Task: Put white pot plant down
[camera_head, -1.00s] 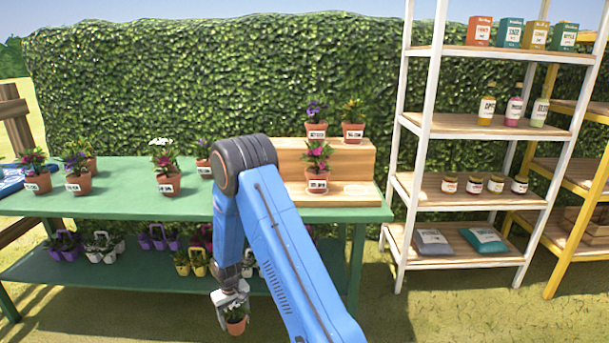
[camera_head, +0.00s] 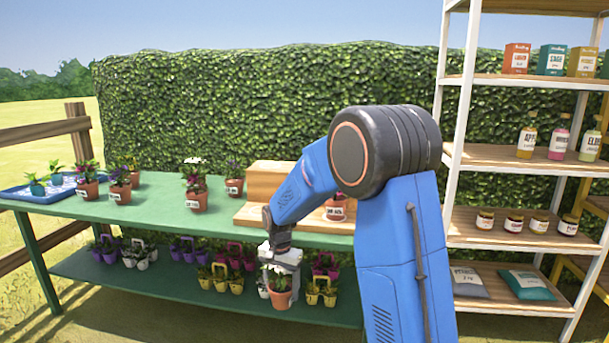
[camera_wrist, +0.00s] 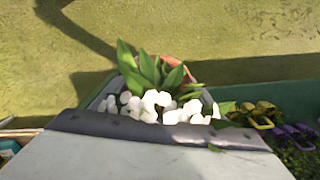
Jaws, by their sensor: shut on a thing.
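The white pot plant (camera_head: 279,291) is a terracotta pot with green leaves and white blooms. My gripper (camera_head: 279,266) is shut on it and holds it upright in front of the green table's lower shelf. In the wrist view the white flowers and leaves of the white pot plant (camera_wrist: 158,105) show just beyond my gripper (camera_wrist: 155,125), with a bit of the orange pot rim behind them. The fingers' contact with the pot is mostly hidden.
The green table (camera_head: 150,205) has several potted plants on top and a wooden step stand (camera_head: 270,175). Its lower shelf (camera_head: 100,268) holds small coloured baskets of plants. A blue tray (camera_head: 45,192) is at the left end; a white shelf rack (camera_head: 500,235) stands right.

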